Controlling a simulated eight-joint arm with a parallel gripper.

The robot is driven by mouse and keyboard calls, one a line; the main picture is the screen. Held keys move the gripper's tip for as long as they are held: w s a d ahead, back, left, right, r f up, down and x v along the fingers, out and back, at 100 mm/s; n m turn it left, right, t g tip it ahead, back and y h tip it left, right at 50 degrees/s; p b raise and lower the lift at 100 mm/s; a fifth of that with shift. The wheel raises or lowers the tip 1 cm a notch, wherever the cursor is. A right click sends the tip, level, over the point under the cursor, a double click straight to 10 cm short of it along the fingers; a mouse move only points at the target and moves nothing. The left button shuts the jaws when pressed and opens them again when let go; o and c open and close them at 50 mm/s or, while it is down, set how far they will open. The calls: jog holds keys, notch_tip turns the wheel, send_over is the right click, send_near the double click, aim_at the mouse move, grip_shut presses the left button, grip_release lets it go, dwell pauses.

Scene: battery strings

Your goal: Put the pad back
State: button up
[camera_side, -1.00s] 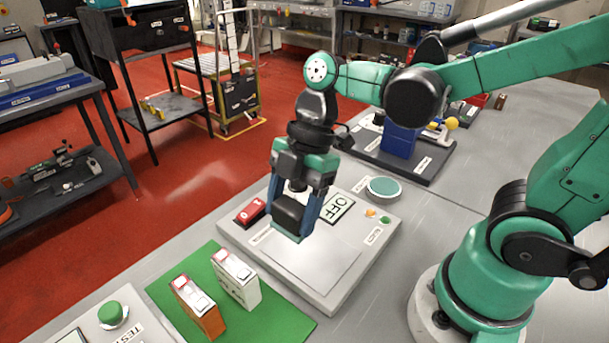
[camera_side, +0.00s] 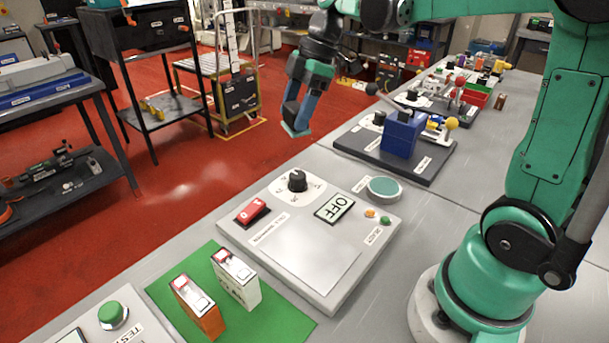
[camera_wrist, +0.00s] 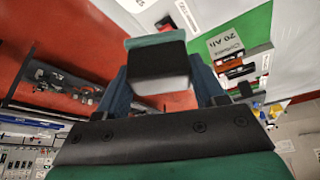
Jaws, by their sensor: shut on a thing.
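My gripper (camera_side: 299,110) is raised over the far edge of the bench, above the red floor in the side view. It is shut on a dark block with a teal face, which looks like the pad (camera_side: 295,131). In the wrist view the pad (camera_wrist: 158,68) sits between the blue fingers of my gripper (camera_wrist: 160,88), its teal face at the outer end. The pad touches nothing but the fingers.
A grey panel (camera_side: 345,290) with a black knob, red switch and OFF display lies below. Two battery-like blocks (camera_side: 235,278) stand on a green mat (camera_side: 270,325). A blue block (camera_side: 402,135) stands on a dark board at the back. A green button box (camera_side: 113,314) is front left.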

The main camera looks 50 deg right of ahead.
jog(key=w+d+r+m+t+h, duration=0.1)
jog(key=d+r+m, duration=0.1)
jog(key=d, duration=0.5)
jog(key=w+d+r+m, duration=0.1)
jog(key=d+m, duration=0.1)
jog(key=d, duration=0.4)
jog(key=f, duration=1.4)
jog(key=shift+s+d+f, duration=0.25)
jog(key=shift+f, duration=2.5)
jog(key=o, duration=1.2)
jog(key=shift+f, duration=0.1)
